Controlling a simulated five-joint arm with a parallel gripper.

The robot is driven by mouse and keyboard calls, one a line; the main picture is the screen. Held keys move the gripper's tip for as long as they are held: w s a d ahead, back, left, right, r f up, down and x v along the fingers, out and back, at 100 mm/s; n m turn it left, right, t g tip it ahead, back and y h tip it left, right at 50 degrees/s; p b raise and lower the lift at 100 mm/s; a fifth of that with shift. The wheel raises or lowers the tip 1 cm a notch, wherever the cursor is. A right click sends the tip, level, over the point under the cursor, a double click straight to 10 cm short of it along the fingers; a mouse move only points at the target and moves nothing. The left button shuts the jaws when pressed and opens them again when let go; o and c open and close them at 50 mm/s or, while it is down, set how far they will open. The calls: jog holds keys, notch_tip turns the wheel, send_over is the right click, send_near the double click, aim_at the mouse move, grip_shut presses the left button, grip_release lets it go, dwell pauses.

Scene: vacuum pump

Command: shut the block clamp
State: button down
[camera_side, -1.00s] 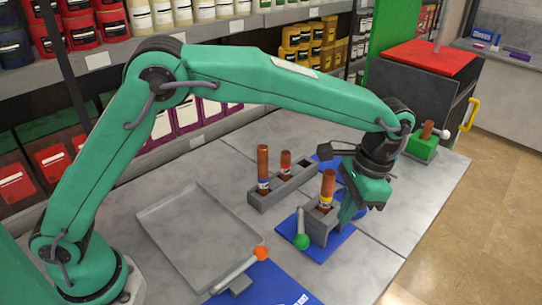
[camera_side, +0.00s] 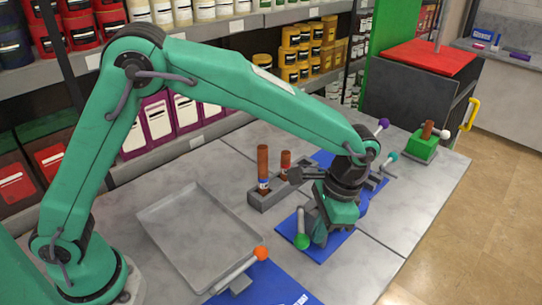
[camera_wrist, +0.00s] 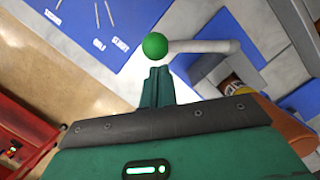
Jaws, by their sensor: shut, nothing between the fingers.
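The block clamp's lever has a green ball (camera_side: 302,241) at its near end in the side view, beside the grey block on a blue mat (camera_side: 332,246). In the wrist view the green ball (camera_wrist: 155,45) is at the left end of a pale rod (camera_wrist: 210,46) leading to the grey block. A copper cylinder (camera_wrist: 290,128) with a yellow band shows at the right there. My gripper (camera_side: 320,240) is shut and empty, low beside the block, just right of the ball. In the wrist view its fingertips (camera_wrist: 159,72) are just below the ball; contact is unclear. My gripper hides most of the block in the side view.
A grey holder (camera_side: 262,201) with two copper cylinders stands behind. An orange-ball lever (camera_side: 261,253) and a grey tray (camera_side: 195,225) lie at left. Purple-ball (camera_side: 383,124) and teal-ball (camera_side: 392,156) levers stand behind my gripper. A green clamp (camera_side: 421,148) is farther right.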

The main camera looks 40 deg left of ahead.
dwell(0.3)
jog(key=shift+s+a+m, duration=0.4)
jog(key=shift+s+m, duration=0.2)
jog(key=shift+m, duration=0.2)
jog(key=shift+s+a+m, duration=0.4)
jog(key=shift+s+m, duration=0.2)
jog(key=shift+m, duration=0.2)
jog(key=shift+s+a, duration=0.4)
jog(key=shift+w+d, duration=0.1)
jog(key=shift+d, duration=0.1)
jog(key=shift+w+d+r, duration=0.15)
jog(key=shift+w+d, duration=0.25)
jog(key=shift+d, duration=0.3)
send_near(301, 237)
jog(key=w+d, duration=0.1)
jog(key=d, duration=0.3)
jog(key=shift+v, duration=1.1)
